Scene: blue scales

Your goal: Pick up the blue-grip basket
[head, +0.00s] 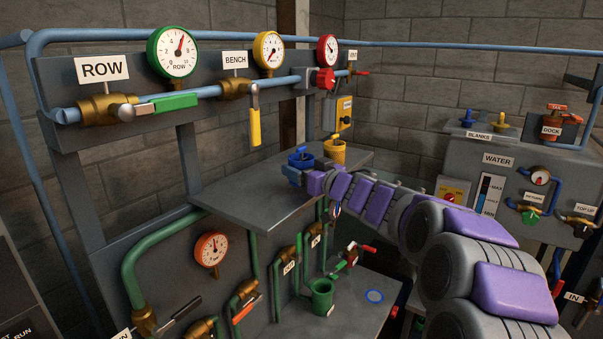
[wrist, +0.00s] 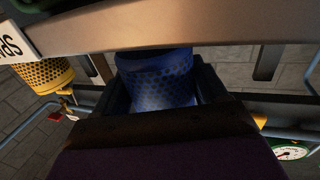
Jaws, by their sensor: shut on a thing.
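The blue-grip basket (head: 301,156) is at the grey shelf (head: 235,194) in the head view, at the end of my arm. In the wrist view it shows as a blue perforated cylinder (wrist: 158,82) between the dark jaws. My gripper (head: 292,174) is shut on it, with a jaw on each side. The basket's lower part is mostly hidden by my gripper in the head view. I cannot tell whether the basket touches the shelf.
A yellow basket (head: 335,150) stands just behind and right of the blue one. A yellow-handled valve (head: 254,118) hangs above the shelf's left part. A green cup (head: 321,297) stands on the lower surface. The shelf's front left is clear.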

